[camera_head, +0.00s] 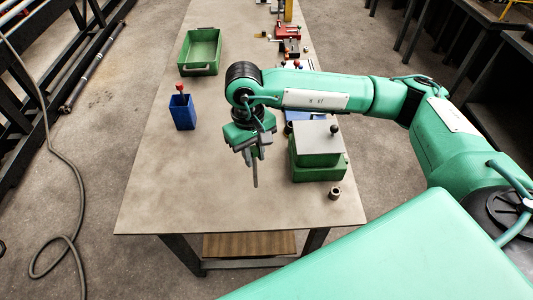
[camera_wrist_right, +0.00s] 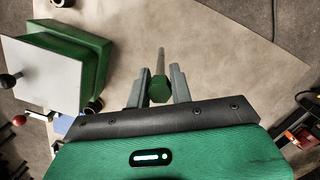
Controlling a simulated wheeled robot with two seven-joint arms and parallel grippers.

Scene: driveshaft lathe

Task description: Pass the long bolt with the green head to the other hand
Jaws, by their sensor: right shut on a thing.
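The long bolt with the green head shows in the right wrist view, with its green head (camera_wrist_right: 159,90) between the fingers and its grey shank (camera_wrist_right: 161,60) pointing away from the palm. In the head view its thin shank (camera_head: 255,172) hangs down below the fingers, above the table. My right gripper (camera_head: 251,152) is shut on the bolt; its fingertips also show in the right wrist view (camera_wrist_right: 158,73). My left gripper is in neither view.
A green box with a grey lid (camera_head: 319,140) stands right of the bolt, with a small metal ring (camera_head: 335,193) near it. A blue bin (camera_head: 182,115) and a green tray (camera_head: 184,69) stand to the left. The table's (camera_head: 190,205) front left is clear.

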